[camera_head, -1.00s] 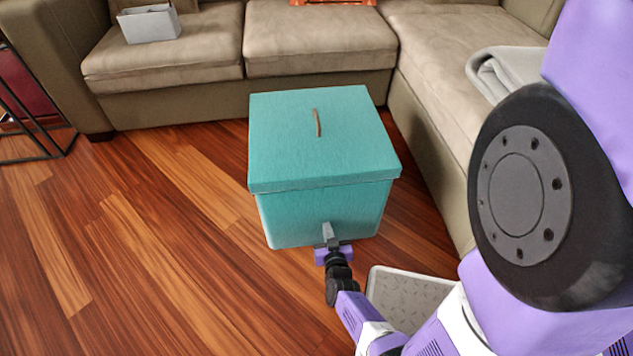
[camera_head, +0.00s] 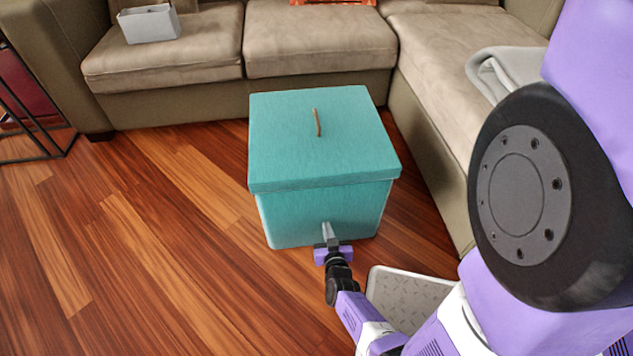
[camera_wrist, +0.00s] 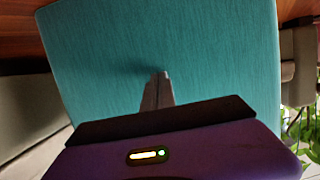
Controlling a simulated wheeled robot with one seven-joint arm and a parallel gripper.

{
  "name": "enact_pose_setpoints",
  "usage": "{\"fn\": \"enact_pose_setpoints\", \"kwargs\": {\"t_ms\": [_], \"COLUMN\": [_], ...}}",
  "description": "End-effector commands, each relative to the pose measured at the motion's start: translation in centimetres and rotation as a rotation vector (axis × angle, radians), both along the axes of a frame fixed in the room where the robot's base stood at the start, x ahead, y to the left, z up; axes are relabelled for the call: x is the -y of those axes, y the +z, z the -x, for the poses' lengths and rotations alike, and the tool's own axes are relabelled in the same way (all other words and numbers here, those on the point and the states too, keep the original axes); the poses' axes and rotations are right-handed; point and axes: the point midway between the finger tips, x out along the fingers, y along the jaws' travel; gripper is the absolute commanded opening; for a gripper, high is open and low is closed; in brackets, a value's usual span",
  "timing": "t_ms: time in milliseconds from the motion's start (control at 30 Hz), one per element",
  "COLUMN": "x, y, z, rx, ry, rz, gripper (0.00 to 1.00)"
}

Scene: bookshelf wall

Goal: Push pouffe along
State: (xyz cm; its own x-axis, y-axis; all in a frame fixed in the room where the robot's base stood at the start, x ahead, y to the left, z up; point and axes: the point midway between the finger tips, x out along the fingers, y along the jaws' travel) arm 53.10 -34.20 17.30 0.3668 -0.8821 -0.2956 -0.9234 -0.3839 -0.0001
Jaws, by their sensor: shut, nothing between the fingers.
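The pouffe (camera_head: 318,160) is a teal, box-shaped seat with a lid and a small brown strap on top. It stands upright on the wood floor, in the inner corner of the sofa. My gripper (camera_head: 327,228) is shut and empty, with its fingertips at the lower part of the pouffe's near side. In the wrist view the teal face of the pouffe (camera_wrist: 200,60) fills most of the picture, and my shut fingers (camera_wrist: 160,78) point at it. They look to be touching or very close to it; I cannot tell which.
The L-shaped beige sofa (camera_head: 320,48) runs behind the pouffe and along its right. Open wood floor (camera_head: 130,240) lies to the left. A pale box (camera_head: 150,24) and a folded grey blanket (camera_head: 505,70) rest on the sofa. A black-framed side table (camera_head: 35,110) stands far left.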

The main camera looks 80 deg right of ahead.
Motion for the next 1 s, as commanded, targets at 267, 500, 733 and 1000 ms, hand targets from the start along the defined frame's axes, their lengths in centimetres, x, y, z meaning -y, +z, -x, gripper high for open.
{"fn": "enact_pose_setpoints", "kwargs": {"t_ms": [267,500,733,1000], "x": [0.5,-0.6,-2.9,-5.0], "y": [0.0,0.7,1.4,2.0], "z": [-0.1,0.4,1.3,2.2], "rx": [0.0,0.001,-0.001,-0.001], "ry": [0.003,0.004,0.004,0.004], "rz": [0.001,0.001,-0.001,-0.001], "gripper": [0.0,0.0,0.0,0.0]}}
